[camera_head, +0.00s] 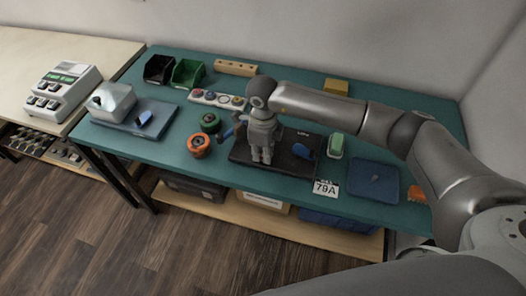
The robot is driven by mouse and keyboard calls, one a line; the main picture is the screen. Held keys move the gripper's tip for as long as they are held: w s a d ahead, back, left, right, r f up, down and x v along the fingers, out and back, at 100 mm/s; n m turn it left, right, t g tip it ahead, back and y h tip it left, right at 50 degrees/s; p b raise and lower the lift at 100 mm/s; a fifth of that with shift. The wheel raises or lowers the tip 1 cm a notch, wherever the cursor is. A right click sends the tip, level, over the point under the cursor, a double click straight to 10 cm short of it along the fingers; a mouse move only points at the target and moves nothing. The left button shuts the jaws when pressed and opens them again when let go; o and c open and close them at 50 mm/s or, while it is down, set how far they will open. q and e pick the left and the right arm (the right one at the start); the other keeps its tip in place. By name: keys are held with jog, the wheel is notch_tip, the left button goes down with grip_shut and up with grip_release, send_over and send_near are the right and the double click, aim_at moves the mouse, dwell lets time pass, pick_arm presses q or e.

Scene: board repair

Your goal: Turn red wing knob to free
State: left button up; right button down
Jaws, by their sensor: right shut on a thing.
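My right gripper (262,159) comes in from the right and points down at the dark board (243,156) on the teal bench. It is shut at the left part of the board. The red wing knob cannot be made out; my gripper covers the spot where its fingers close. A blue knob (304,151) shows on the right part of the same board, apart from the gripper. My left gripper is not in view.
A green spool (210,122) and an orange spool (198,145) stand left of the board. A green-and-white box (335,146), a blue tray (373,181) and a 79A card (326,188) lie to the right. A button strip (218,99) lies behind.

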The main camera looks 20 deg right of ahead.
jog(key=c, duration=1.5)
grip_release()
jog(key=shift+r, duration=0.1)
